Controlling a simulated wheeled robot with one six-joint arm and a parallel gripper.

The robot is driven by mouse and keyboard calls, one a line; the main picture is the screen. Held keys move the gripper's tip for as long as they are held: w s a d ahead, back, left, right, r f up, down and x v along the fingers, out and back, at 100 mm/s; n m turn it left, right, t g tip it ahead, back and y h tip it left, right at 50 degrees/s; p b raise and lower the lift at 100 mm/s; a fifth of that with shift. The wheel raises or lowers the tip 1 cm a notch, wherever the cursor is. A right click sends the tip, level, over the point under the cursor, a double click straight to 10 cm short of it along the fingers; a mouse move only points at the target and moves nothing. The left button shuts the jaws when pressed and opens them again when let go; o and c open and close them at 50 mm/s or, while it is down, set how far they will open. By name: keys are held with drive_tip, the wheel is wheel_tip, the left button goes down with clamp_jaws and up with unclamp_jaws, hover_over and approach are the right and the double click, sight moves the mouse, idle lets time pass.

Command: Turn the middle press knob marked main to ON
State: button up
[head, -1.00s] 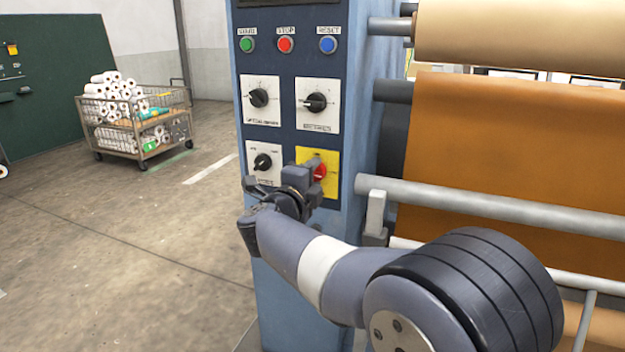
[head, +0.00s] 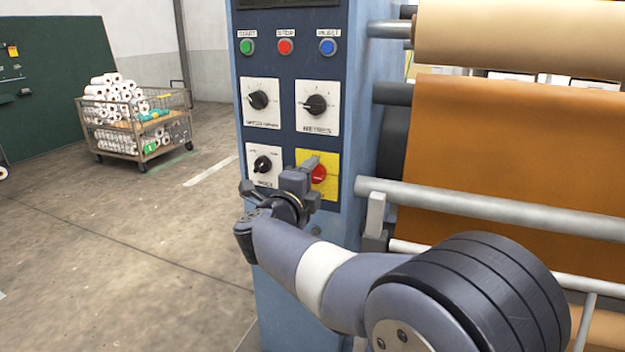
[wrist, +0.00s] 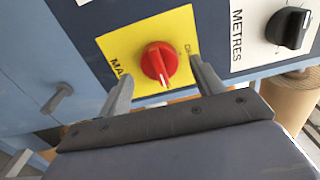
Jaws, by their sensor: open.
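The main knob (wrist: 158,64) is a red rotary knob on a yellow plate (wrist: 127,43) in the wrist view, with the plate lettering partly hidden. In the head view the red knob (head: 318,174) sits at the lower right of the press panel, partly covered by my gripper. My gripper (wrist: 160,78) is open, its two grey fingers apart on either side of the red knob. I cannot tell whether either finger touches it. In the head view my gripper (head: 309,180) is in front of the yellow plate.
Black knobs on white plates surround it: METRES (head: 315,104), an upper left knob (head: 259,99) and a lower left knob (head: 262,164). Green, red and blue buttons are above. Rollers with an orange sheet (head: 510,160) stand right. The floor at left is clear up to a cart (head: 137,115).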

drive_tip(key=p+v, duration=0.1)
drive_tip(key=v, duration=0.9)
drive_tip(key=shift+w+d, duration=0.1)
drive_tip(key=shift+w, duration=0.05)
drive_tip(key=b+x, duration=0.1)
drive_tip(key=x, duration=0.9)
drive_tip(key=shift+w+d, duration=0.1)
drive_tip(key=shift+w, duration=0.25)
drive_tip(key=shift+s, duration=0.1)
